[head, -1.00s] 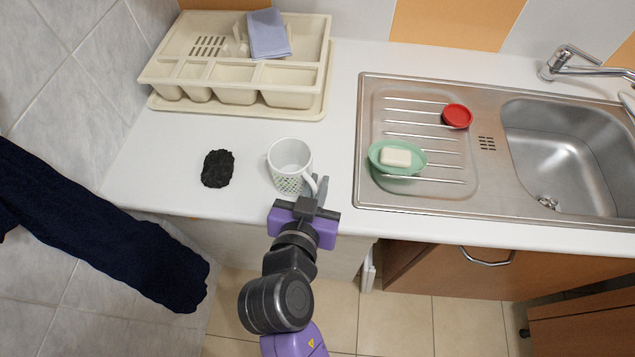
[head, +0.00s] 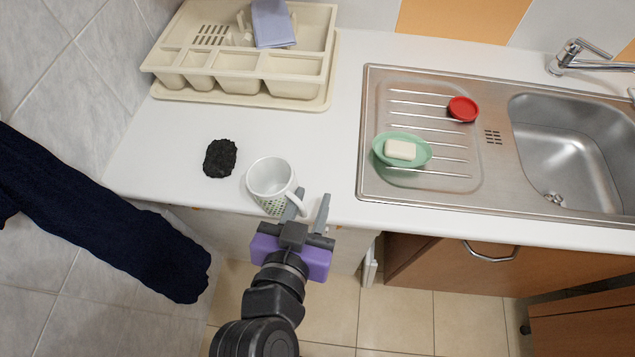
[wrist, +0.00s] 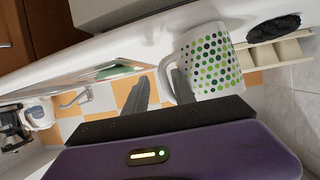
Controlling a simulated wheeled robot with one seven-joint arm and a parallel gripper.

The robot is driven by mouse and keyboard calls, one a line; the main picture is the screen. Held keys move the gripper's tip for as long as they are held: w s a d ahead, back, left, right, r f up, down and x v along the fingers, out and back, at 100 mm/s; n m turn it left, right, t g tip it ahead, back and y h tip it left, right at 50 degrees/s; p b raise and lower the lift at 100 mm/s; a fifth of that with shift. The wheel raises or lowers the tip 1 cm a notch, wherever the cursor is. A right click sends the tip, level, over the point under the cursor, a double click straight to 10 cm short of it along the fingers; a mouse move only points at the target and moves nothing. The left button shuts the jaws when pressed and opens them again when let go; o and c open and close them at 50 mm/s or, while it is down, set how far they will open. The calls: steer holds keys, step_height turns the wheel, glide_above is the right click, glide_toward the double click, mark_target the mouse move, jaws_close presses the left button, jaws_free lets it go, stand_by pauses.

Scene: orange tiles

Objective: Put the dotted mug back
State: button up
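The dotted mug (head: 268,190) is white with green and dark dots and is near the front edge of the white counter (head: 150,180). It leans a little in the head view; I cannot tell whether its base rests fully on the counter. In the wrist view the mug (wrist: 212,62) is just right of the fingers. My gripper (head: 308,208) is open at the mug's handle side, its fingers spread. In the wrist view the handle shows between the fingers (wrist: 160,88), close to the right one.
A black lumpy object (head: 220,158) lies left of the mug. A beige cutlery tray (head: 235,62) with a blue cloth (head: 271,24) is behind. The steel sink (head: 570,150) on the right bears a green soap dish (head: 418,158) and red round item (head: 463,109).

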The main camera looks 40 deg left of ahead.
steer(key=shift+v, duration=2.3)
steer(key=shift+o, duration=0.4)
steer(key=shift+w, duration=0.1)
steer(key=o, duration=1.4)
steer(key=shift+o, duration=0.2)
steer(key=shift+r, duration=0.1)
steer(key=b+v, duration=0.1)
steer(key=v, duration=0.6)
steer(key=shift+s, duration=0.35)
steer(key=shift+d+r, duration=0.1)
steer(key=shift+d, duration=0.05)
steer(key=shift+c, duration=0.2)
jaws_close()
